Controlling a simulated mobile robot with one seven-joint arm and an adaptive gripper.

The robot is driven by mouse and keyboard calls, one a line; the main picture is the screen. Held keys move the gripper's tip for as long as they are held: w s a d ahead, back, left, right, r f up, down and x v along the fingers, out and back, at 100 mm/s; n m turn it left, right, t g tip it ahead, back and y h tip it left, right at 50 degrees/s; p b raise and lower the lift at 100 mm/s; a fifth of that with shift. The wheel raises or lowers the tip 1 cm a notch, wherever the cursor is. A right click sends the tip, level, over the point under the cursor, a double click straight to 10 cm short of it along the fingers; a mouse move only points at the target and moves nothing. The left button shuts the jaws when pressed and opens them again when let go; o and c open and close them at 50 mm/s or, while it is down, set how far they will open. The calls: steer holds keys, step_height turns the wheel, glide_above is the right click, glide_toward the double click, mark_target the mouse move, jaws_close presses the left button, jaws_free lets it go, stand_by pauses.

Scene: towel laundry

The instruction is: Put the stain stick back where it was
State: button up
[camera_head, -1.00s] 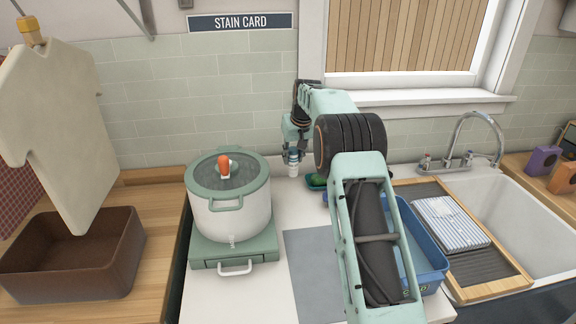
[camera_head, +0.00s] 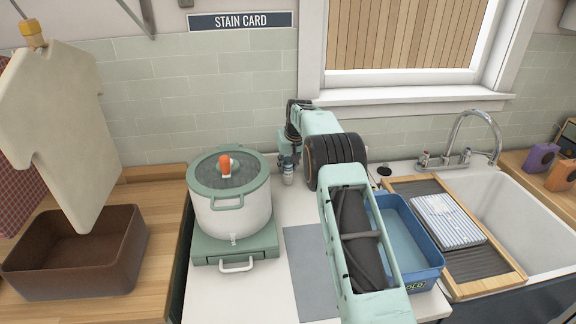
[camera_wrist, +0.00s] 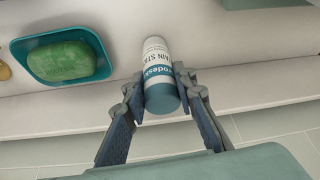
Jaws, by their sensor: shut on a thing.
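The stain stick (camera_wrist: 159,75) is a white tube with a blue end and printed lettering. In the wrist view my gripper (camera_wrist: 160,85) is shut on it, one finger on each side. In the head view the stick (camera_head: 288,180) hangs below my gripper (camera_head: 287,168), behind and to the right of the pot, near the tiled wall. I cannot tell whether its lower end touches the counter.
A teal dish with a green soap bar (camera_wrist: 65,60) lies beside the stick. A lidded pot (camera_head: 230,195) stands on a green burner to the left. A blue tub (camera_head: 410,240) and the sink (camera_head: 520,220) are to the right. A grey mat (camera_head: 312,270) lies bare in front.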

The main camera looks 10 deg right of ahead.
steer(key=shift+f, duration=0.2)
steer(key=o, duration=1.2)
steer(key=shift+c, duration=0.2)
steer(key=shift+r, duration=0.15)
steer(key=shift+r, duration=0.2)
steer(key=b+v, duration=0.2)
steer(key=v, duration=0.9)
steer(key=shift+s+r, duration=0.15)
steer(key=shift+r, duration=0.2)
